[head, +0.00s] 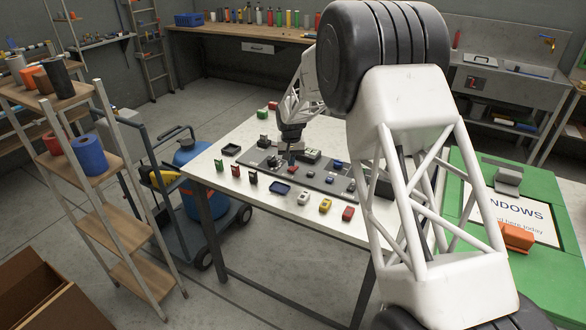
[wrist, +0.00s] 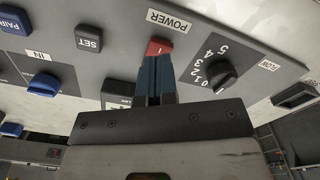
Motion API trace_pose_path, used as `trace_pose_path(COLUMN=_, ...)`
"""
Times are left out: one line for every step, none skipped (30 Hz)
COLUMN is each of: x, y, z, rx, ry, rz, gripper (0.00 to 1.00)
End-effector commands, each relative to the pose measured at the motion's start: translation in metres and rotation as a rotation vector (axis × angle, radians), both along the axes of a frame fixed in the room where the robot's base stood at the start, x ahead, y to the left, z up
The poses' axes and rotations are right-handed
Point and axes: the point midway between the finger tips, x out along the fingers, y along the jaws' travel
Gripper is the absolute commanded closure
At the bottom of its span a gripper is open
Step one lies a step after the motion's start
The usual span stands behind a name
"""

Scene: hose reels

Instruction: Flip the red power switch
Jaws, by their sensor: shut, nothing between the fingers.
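The red power switch (wrist: 158,46) is on a light panel (wrist: 118,62) in the wrist view, below a white label reading POWER. A pale mark shows on its face. My gripper (wrist: 156,60) is shut and empty, its two dark blue fingertips together at the lower edge of the switch and covering part of it. I cannot tell whether they touch it or press it. In the head view my gripper (head: 291,158) points down over the grey control board on the white table (head: 232,150).
A black rotary knob (wrist: 220,76) with a numbered dial is close to the right of the fingers. A black SET button (wrist: 88,38) and blue switches (wrist: 44,84) are to the left. Several small coloured parts, including a yellow one (head: 325,205), line the table's front.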

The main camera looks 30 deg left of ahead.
Motion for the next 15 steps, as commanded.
trace_pose_path(x=0.0000, y=0.0000, z=-0.0007, rx=0.000, ry=0.000, rz=0.000, gripper=1.00)
trace_pose_path(x=0.0000, y=0.0000, z=-0.0009, rx=0.000, ry=0.000, rz=0.000, gripper=1.00)
trace_pose_path(x=0.0000, y=0.0000, z=-0.0014, rx=0.000, ry=0.000, rz=0.000, gripper=1.00)
trace_pose_path(x=0.0000, y=0.0000, z=-0.0017, rx=0.000, ry=0.000, rz=0.000, gripper=1.00)
trace_pose_path(x=0.0000, y=0.0000, z=-0.0020, rx=0.000, ry=0.000, rz=0.000, gripper=1.00)
trace_pose_path(x=0.0001, y=0.0001, z=-0.0024, rx=0.000, ry=0.000, rz=0.000, gripper=1.00)
trace_pose_path(x=0.0000, y=0.0000, z=-0.0028, rx=0.000, ry=0.000, rz=0.000, gripper=1.00)
trace_pose_path(x=0.0000, y=0.0000, z=-0.0031, rx=0.000, ry=0.000, rz=0.000, gripper=1.00)
trace_pose_path(x=0.0000, y=0.0000, z=-0.0035, rx=0.000, ry=0.000, rz=0.000, gripper=1.00)
trace_pose_path(x=0.0001, y=0.0001, z=-0.0038, rx=0.000, ry=0.000, rz=0.000, gripper=1.00)
trace_pose_path(x=0.0000, y=0.0000, z=-0.0042, rx=0.000, ry=0.000, rz=0.000, gripper=1.00)
trace_pose_path(x=0.0001, y=0.0001, z=-0.0046, rx=0.000, ry=0.000, rz=0.000, gripper=1.00)
trace_pose_path(x=0.0000, y=0.0000, z=-0.0049, rx=0.000, ry=0.000, rz=0.000, gripper=1.00)
trace_pose_path(x=0.0001, y=0.0001, z=-0.0052, rx=0.000, ry=0.000, rz=0.000, gripper=1.00)
trace_pose_path(x=0.0000, y=0.0000, z=-0.0056, rx=0.000, ry=0.000, rz=0.000, gripper=1.00)
